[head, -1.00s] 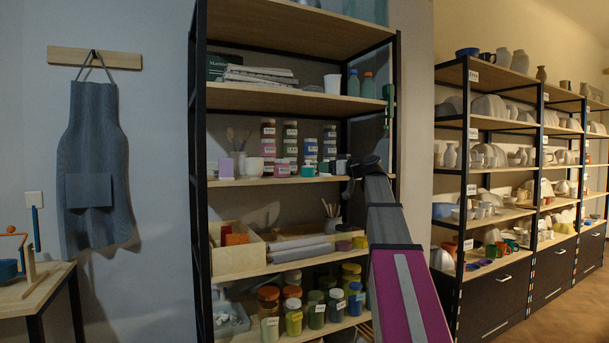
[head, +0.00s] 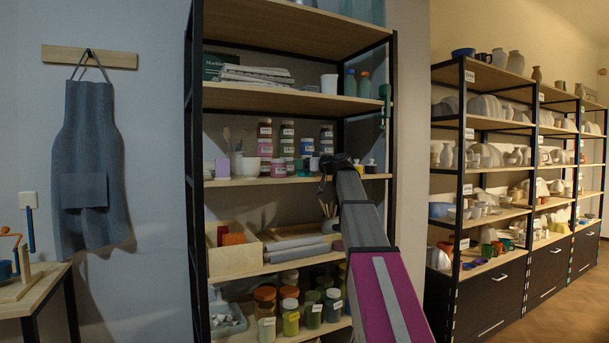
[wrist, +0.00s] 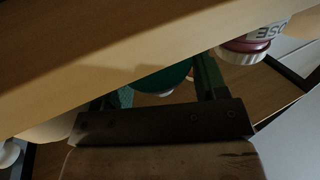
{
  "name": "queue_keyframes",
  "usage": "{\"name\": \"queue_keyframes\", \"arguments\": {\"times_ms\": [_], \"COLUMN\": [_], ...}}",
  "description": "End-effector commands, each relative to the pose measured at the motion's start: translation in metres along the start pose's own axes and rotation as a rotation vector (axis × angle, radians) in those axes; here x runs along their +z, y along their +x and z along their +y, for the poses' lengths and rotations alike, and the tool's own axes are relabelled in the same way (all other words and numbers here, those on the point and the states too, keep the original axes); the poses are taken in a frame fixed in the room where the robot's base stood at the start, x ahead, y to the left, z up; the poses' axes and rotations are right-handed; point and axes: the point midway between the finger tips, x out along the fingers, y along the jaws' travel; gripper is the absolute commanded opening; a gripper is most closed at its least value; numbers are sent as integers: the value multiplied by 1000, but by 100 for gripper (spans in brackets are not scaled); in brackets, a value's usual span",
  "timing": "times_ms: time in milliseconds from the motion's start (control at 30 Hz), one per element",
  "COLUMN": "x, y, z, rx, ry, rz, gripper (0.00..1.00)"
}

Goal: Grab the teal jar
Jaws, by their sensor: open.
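In the wrist view a rounded teal form (wrist: 165,78), which looks like the teal jar, shows between my two fingers. A pale wooden board hides much of it, and I cannot tell whether the fingers touch it. My gripper (wrist: 165,88) is open, with one finger on each side of it. In the head view my gripper (head: 325,172) is at the front of the middle shelf, among small jars.
The wooden shelf board (wrist: 90,65) crosses close in front of my fingers. A jar with a pink band and white lid (wrist: 250,45) stands just right of the right finger. A white cup (head: 251,167) and stacked jars (head: 265,145) share the shelf. Another shelf board (head: 290,97) is above.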

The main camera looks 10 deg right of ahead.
Motion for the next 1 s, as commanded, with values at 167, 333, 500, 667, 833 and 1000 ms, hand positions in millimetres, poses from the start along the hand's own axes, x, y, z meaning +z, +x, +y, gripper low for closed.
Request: {"name": "queue_keyframes", "arguments": {"times_ms": [167,333,500,667,833,1000], "x": [0,0,0,-1,-8,-29], "y": [5,5,5,5,5,6], "z": [0,0,0,0,0,1], "rx": [0,0,0,0,0,0], "ry": [0,0,0,0,-1,-1], "rz": [0,0,1,1,2,2], "gripper": [66,43,26,26,26,26]}}
